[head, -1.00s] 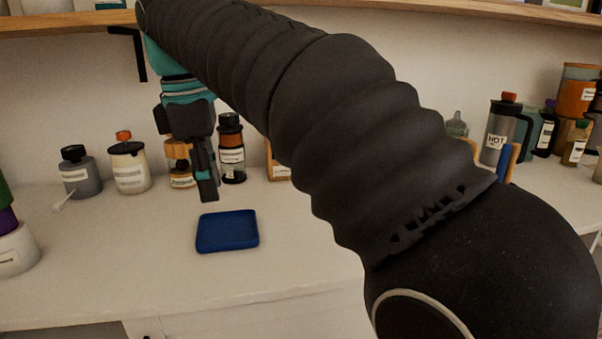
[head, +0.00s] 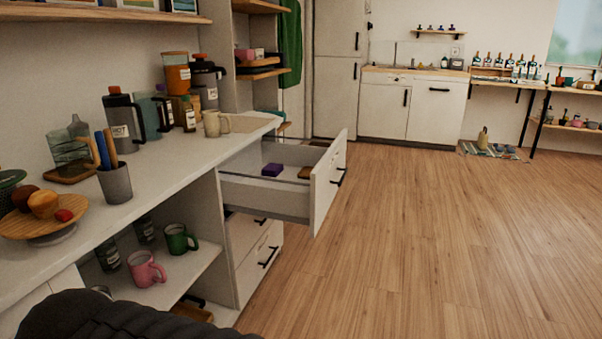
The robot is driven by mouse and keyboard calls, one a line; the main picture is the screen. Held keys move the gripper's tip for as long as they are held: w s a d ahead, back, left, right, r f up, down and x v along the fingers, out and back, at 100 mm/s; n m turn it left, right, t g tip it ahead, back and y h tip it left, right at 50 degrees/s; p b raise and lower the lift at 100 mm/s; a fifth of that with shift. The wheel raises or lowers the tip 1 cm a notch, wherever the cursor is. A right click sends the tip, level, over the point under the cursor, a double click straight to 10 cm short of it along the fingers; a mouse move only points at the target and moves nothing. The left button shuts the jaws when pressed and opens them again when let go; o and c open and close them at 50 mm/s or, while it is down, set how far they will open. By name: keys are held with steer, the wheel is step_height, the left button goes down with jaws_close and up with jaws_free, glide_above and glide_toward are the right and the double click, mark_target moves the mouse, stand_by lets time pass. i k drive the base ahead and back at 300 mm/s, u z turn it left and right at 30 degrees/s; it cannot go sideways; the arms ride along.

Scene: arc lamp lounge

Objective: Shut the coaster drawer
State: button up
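The open drawer (head: 325,186) sticks out of the white counter unit, its white front with a dark handle facing right. A purple block (head: 272,170) and a brown item (head: 305,172) lie inside it; I cannot tell whether the brown item is a coaster. Two closed drawers sit below it, partly hidden by it. My gripper is outside the view. Only a black part of my arm shows at the bottom left, well apart from the drawer.
The counter (head: 150,165) holds a beige mug (head: 216,123), a grey cup (head: 115,183), a fruit stand (head: 42,216) and several bottles. A pink mug (head: 146,269) and a green mug (head: 179,239) stand on the shelf below. The wooden floor (head: 420,250) right of the drawer is clear.

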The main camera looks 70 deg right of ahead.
mark_target(286, 197)
steer(key=z, duration=2)
steer(key=k, duration=1.1)
steer(key=z, duration=0.8)
steer(key=i, duration=1.05)
steer(key=z, duration=0.1)
